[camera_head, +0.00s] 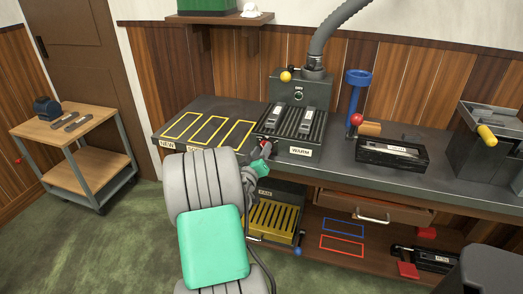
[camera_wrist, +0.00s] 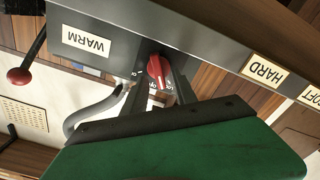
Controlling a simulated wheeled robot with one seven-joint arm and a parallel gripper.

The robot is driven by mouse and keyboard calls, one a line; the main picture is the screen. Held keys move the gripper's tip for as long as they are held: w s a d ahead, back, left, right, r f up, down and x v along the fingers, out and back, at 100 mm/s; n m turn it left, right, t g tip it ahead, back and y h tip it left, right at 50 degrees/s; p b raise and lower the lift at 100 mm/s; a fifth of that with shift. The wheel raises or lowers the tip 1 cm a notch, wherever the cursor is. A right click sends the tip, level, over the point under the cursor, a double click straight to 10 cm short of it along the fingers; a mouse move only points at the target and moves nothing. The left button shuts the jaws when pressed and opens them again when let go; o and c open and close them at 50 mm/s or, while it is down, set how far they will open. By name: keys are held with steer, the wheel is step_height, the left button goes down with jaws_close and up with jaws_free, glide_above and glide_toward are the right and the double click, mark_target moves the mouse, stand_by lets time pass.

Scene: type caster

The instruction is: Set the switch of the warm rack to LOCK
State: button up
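The warm rack (camera_head: 311,128) is a dark slotted rack with a white WARM label, on the workbench, holding pale metal pieces. Its red switch knob (camera_head: 266,149) is at the rack's front left corner. In the wrist view the red knob (camera_wrist: 158,69) points up and down in the picture, beside the upside-down WARM label (camera_wrist: 87,42). Small lettering near the knob is partly hidden and I cannot read its setting. My gripper (camera_wrist: 157,92) is at the knob, its two fingers apart on either side. I cannot tell whether they touch it. My gripper (camera_head: 258,164) also shows in the head view, partly hidden.
Yellow-outlined spaces (camera_head: 205,130) lie left of the rack. A black tray (camera_head: 393,157) and a blue funnel stand (camera_head: 357,95) are to the right. A yellow slotted rack (camera_head: 272,217) sits below the bench. A wooden cart (camera_head: 70,130) stands at left. Green floor is open between.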

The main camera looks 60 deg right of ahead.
steer(key=shift+d, duration=0.35)
steer(key=shift+c, duration=0.3)
jaws_close()
